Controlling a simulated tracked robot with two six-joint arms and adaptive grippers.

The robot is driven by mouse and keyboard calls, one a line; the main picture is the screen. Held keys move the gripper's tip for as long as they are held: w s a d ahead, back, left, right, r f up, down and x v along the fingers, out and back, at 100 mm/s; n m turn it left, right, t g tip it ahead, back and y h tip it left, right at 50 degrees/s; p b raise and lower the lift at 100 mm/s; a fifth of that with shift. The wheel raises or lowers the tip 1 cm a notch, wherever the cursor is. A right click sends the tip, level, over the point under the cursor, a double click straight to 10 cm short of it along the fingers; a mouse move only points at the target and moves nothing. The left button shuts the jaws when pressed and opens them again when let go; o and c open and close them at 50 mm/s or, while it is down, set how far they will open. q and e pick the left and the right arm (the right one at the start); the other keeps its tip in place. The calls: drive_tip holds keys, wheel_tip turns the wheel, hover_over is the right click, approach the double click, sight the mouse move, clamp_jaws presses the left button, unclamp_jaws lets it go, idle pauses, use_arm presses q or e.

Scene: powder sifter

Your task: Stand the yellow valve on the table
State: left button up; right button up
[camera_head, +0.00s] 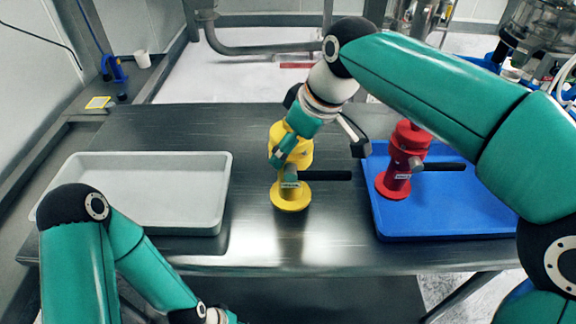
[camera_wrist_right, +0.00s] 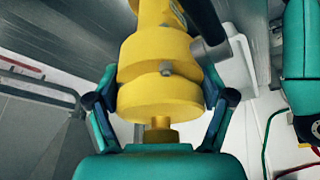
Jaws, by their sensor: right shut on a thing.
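The yellow valve (camera_head: 291,197) stands upright over the middle of the dark table (camera_head: 250,250), its round flange downward and its black handle pointing right. I cannot tell whether the flange touches the table or hovers just above it. My right gripper (camera_head: 287,160) reaches down from the upper right and is shut on the valve's upper body. In the right wrist view the yellow valve (camera_wrist_right: 158,62) sits between the two fingers of my right gripper (camera_wrist_right: 160,85). My left arm is at the lower left, with its fingers outside the picture.
An empty grey tray (camera_head: 222,195) stands on the left of the table. A blue tray (camera_head: 470,212) on the right holds a red valve (camera_head: 402,165), upright with a black handle. Bare table lies between the trays around the yellow valve.

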drive_tip(key=shift+f+b, duration=0.3)
drive_tip(key=shift+f, duration=1.9)
drive_tip(key=o, duration=1.7)
drive_tip(key=p+v, duration=0.1)
drive_tip(key=v, duration=1.1)
drive_tip(key=shift+s, duration=0.1)
